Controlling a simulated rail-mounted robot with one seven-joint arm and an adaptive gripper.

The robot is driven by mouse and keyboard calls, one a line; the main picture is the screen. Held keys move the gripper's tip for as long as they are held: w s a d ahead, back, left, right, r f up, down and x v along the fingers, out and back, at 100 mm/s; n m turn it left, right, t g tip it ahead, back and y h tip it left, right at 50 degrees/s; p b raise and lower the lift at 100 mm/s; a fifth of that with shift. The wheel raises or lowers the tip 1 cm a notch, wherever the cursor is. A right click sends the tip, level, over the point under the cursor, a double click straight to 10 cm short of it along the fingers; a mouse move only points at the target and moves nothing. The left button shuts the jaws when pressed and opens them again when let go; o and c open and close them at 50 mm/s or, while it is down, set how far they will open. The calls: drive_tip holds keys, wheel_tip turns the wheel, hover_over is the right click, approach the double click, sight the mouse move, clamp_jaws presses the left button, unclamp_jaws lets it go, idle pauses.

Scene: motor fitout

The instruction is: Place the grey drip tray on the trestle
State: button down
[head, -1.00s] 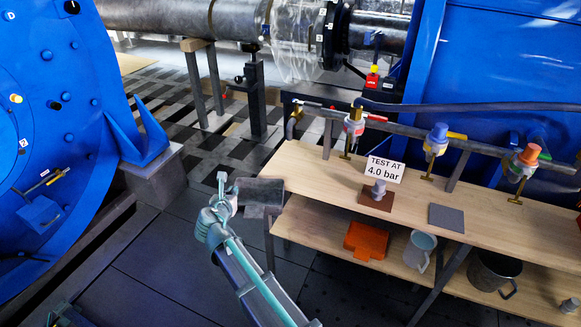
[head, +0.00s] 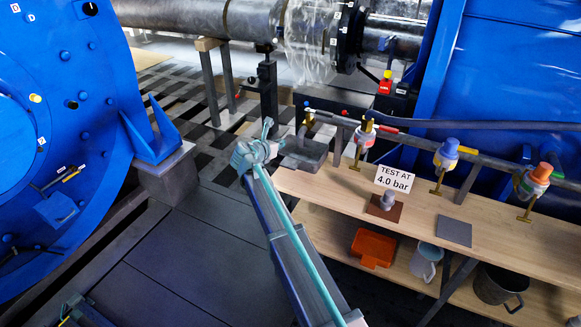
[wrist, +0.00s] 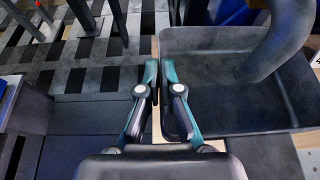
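The grey drip tray (head: 312,162) is a dark, shallow, square-cornered tray. In the head view it is over the far left end of the wooden trestle (head: 330,184); I cannot tell whether it touches the wood. In the wrist view the tray (wrist: 222,128) fills the right half, with pale wood showing past its edges. My gripper (head: 267,130) is at the tray's left side. In the wrist view my gripper's fingers (wrist: 160,72) are close together at the left wall, one on each side, and look shut on it. The contact itself is partly hidden.
A dark pipe (wrist: 275,45) bends down over the tray. A valve (head: 364,135) stands right of it at the trestle's back. A "TEST AT 4.0 bar" sign (head: 394,178) and a grey square (head: 454,230) are further right. An orange tray (head: 373,248) is on the lower shelf.

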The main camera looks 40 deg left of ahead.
wheel_tip(320, 180, down, 8)
drive_tip(key=shift+f, duration=0.15)
idle(0.3)
drive_tip(key=shift+f, duration=0.1)
drive_tip(key=c, duration=1.3)
unclamp_jaws()
drive_tip(key=shift+s+r, duration=0.2)
drive_tip(key=shift+s, duration=0.05)
drive_tip(key=v, duration=1.1)
drive_tip(key=shift+s+r, duration=0.1)
drive_tip(key=shift+s, duration=0.2)
